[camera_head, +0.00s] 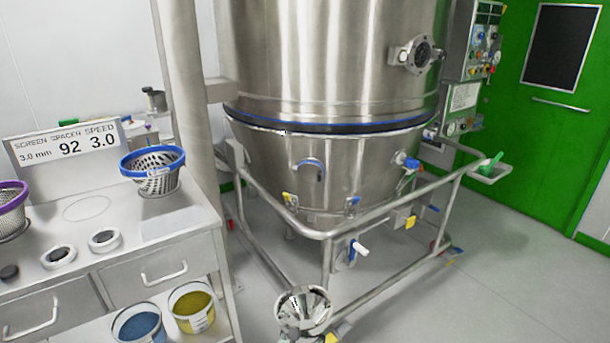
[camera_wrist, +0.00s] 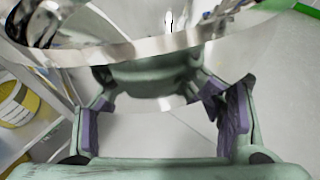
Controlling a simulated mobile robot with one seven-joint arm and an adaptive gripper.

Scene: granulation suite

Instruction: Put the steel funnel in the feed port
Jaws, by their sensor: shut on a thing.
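The steel funnel (camera_head: 304,312) is a shiny, wide-mouthed cone at the bottom centre of the head view, in front of the steel vessel's frame. In the wrist view its curved steel wall (camera_wrist: 150,52) fills the upper part, with the open mouth above. My gripper (camera_wrist: 160,104) has its purple-padded fingers either side of the funnel's lower part and is shut on it. The funnel hides part of the grip. In the head view the gripper is not clearly seen. I cannot pick out the feed port for certain in either view.
A large steel vessel (camera_head: 335,70) stands in a tubular rail frame (camera_head: 400,222). At left is a steel bench (camera_head: 180,215) with a blue-rimmed basket (camera_head: 152,170) and a purple-rimmed basket (camera_head: 10,205). Blue and yellow tubs sit below. Open floor (camera_head: 500,270) lies at right.

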